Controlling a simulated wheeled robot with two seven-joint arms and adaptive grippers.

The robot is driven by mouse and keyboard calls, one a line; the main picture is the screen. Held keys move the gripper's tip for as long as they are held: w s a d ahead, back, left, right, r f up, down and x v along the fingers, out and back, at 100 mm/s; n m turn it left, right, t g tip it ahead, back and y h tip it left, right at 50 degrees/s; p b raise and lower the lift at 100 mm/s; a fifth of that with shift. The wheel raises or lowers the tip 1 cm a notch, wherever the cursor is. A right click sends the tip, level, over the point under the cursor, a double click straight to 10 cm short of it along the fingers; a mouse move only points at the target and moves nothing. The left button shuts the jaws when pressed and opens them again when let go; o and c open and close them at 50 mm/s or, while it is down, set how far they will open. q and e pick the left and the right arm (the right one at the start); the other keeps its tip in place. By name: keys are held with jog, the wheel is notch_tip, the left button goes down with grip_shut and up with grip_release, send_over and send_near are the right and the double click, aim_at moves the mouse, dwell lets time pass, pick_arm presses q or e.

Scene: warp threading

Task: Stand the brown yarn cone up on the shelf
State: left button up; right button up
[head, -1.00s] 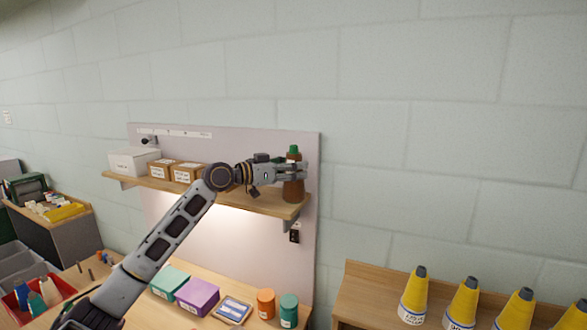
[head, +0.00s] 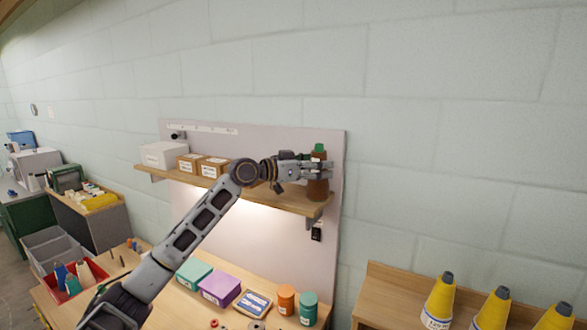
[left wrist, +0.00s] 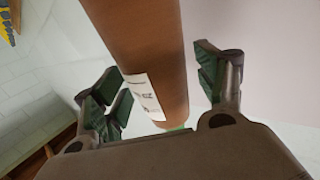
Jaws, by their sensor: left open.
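The brown yarn cone (head: 318,190) stands upright at the right end of the wooden shelf (head: 288,204), with its green tip upward. My left gripper (head: 312,169) reaches in from the left at the cone's upper part. In the left wrist view the cone (left wrist: 145,45), with a white label, lies between the two spread fingers of the open gripper (left wrist: 162,85). The cone's base contact is small in the head view. My right gripper is out of view.
A white box (head: 163,155) and two brown boxes (head: 213,167) stand on the shelf's left part. Below are a teal box (head: 193,273), a purple box (head: 220,290), an orange container (head: 286,299) and a teal container (head: 308,308). Several yellow cones (head: 440,300) stand at lower right.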

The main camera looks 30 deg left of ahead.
pick_arm(q)
jog(key=b+v, duration=0.4)
jog(key=v, duration=0.7)
jog(key=shift+s+a+b, duration=0.25)
jog(key=shift+s+b, duration=0.1)
jog(key=shift+b, duration=0.05)
dwell(0.7)
